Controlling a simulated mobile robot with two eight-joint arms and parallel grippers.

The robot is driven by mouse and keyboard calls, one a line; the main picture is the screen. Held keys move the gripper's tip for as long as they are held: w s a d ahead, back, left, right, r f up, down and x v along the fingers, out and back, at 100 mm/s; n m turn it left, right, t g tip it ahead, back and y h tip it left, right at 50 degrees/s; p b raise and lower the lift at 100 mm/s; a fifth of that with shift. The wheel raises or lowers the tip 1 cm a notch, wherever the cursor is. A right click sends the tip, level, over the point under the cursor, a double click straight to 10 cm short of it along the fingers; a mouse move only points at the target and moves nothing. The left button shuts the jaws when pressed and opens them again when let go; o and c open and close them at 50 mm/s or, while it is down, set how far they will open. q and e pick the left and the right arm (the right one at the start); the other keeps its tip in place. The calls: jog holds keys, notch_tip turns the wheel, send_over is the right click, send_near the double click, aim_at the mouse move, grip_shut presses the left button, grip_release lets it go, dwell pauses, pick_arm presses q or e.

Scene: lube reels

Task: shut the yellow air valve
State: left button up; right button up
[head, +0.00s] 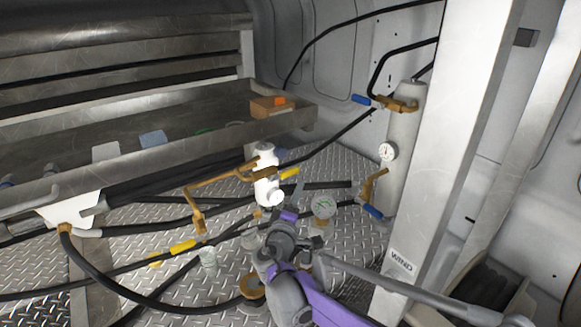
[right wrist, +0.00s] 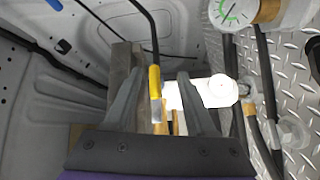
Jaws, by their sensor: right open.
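The yellow valve handle (head: 289,173) sticks out to the right of a white fitting (head: 266,165) in the head view. In the right wrist view the yellow handle (right wrist: 155,82) shows upright between my fingers, with a bare metal end below it. My right gripper (head: 290,200) is just below the handle in the head view. In the right wrist view my right gripper (right wrist: 160,78) is open, with a finger on each side of the handle and visible gaps. Contact cannot be told. My left gripper is not in view.
A second yellow handle (head: 183,246) sits on the lower left piping. A grey cylinder (head: 402,150) with blue handles and a white post (head: 450,130) stand at right. A metal tray (head: 190,125) lies behind, and black hoses cross the floor.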

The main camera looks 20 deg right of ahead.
aim_at(284, 175)
jog(key=w+d+r+n+t+p, duration=0.1)
jog(key=w+d+r, duration=0.1)
jog(key=w, duration=1)
jog(key=shift+r+n+t+y, duration=0.15)
jog(key=shift+n+t+y, duration=0.15)
jog(key=shift+n, duration=0.1)
grip_shut()
dwell(0.9)
